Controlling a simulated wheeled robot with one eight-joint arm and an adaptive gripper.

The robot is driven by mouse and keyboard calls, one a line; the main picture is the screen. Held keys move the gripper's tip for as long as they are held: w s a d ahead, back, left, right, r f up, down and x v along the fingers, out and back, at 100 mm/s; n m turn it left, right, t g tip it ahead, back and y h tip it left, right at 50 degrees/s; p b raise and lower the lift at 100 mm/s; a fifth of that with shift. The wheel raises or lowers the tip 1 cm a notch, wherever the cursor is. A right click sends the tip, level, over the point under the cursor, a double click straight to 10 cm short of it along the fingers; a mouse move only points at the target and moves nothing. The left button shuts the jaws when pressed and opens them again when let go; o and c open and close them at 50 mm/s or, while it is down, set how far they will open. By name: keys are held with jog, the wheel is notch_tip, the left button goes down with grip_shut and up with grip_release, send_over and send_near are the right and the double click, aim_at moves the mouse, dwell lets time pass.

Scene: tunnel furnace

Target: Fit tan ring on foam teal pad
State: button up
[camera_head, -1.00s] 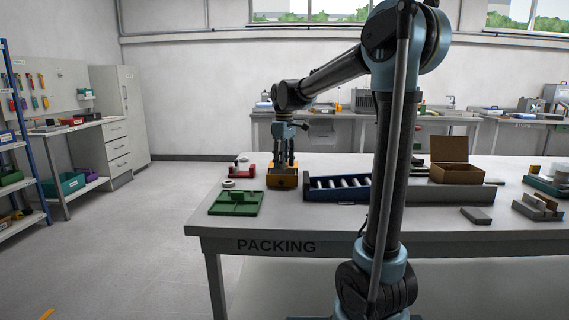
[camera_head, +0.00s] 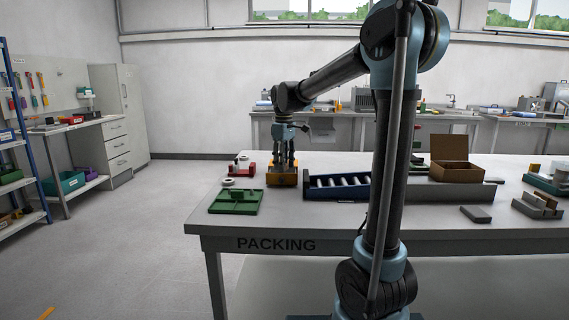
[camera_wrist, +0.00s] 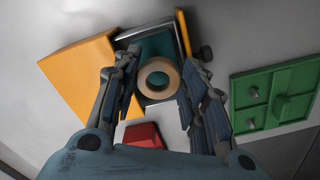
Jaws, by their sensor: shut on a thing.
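A tan ring (camera_wrist: 158,78) shows between the fingertips of my gripper (camera_wrist: 157,84) in the wrist view, and the gripper is shut on it. Behind the ring lies a teal pad (camera_wrist: 157,45) inside a metal-edged tray (camera_wrist: 182,34) beside an orange block (camera_wrist: 82,76). The ring overlaps the pad in this view; I cannot tell whether it touches it. In the head view my gripper (camera_head: 284,162) points down at the orange block (camera_head: 281,181); the ring and pad are hidden there.
A green fixture (camera_head: 236,203) lies left of the orange block, with a red holder (camera_head: 243,171) and a white roll (camera_head: 229,182) close by. A blue roller tray (camera_head: 337,187) stands just to the right. An open brown box (camera_head: 457,172) is further right. The front table edge is clear.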

jog(key=shift+f, duration=0.25)
jog(key=o, duration=1.5)
notch_tip(320, 180, up, 7)
dwell(0.8)
